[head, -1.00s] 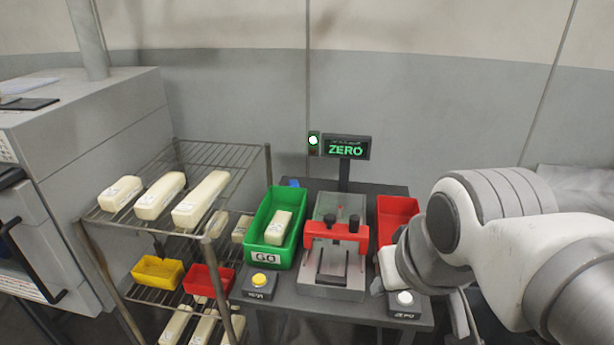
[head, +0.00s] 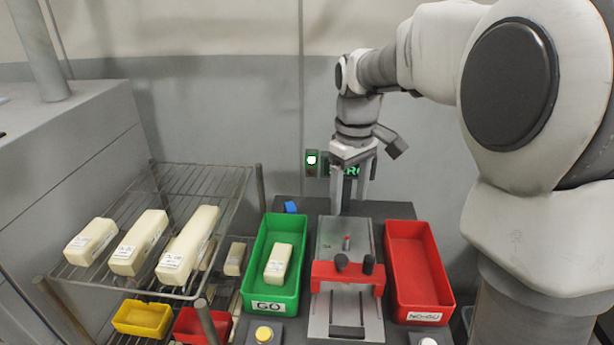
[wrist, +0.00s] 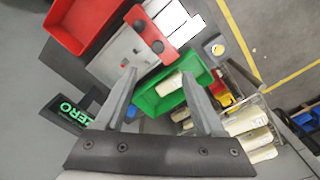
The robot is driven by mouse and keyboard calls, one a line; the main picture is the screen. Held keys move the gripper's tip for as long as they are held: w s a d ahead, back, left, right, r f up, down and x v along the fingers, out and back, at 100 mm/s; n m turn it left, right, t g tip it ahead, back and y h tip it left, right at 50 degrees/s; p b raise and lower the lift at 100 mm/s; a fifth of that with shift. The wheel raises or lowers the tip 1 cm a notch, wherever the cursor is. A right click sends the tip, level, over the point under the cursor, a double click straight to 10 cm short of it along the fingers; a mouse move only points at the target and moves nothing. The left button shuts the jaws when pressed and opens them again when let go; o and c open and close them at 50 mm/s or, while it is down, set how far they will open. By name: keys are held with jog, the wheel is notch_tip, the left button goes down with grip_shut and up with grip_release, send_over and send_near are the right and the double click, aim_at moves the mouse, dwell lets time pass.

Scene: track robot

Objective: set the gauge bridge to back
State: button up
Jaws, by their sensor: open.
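The gauge bridge (head: 335,273) is a red bar with two black knobs, lying across a grey metal gauge plate (head: 337,235) about midway along its length. A small red-tipped pin stands on the plate behind it. In the wrist view the bridge (wrist: 141,26) shows at the upper middle, over the plate (wrist: 120,52). My gripper (head: 350,205) is open and empty, pointing down over the back end of the plate, behind the bridge and apart from it. In the wrist view its fingers (wrist: 159,73) are spread with nothing held between them.
A green GO bin (head: 255,262) holding a pale block stands left of the plate. An empty red NO-GO bin (head: 408,258) stands right. A ZERO display (wrist: 66,113) is behind, partly hidden by my gripper in the head view. Yellow (head: 264,333) and white buttons sit in front.

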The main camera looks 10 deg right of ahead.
aim_at(341, 258)
jog(key=f, duration=0.6)
jog(key=w+f+b, duration=0.1)
jog(key=f, duration=1.1)
jog(key=shift+w, duration=0.2)
grip_shut()
jog(key=shift+r, duration=0.1)
dwell(0.7)
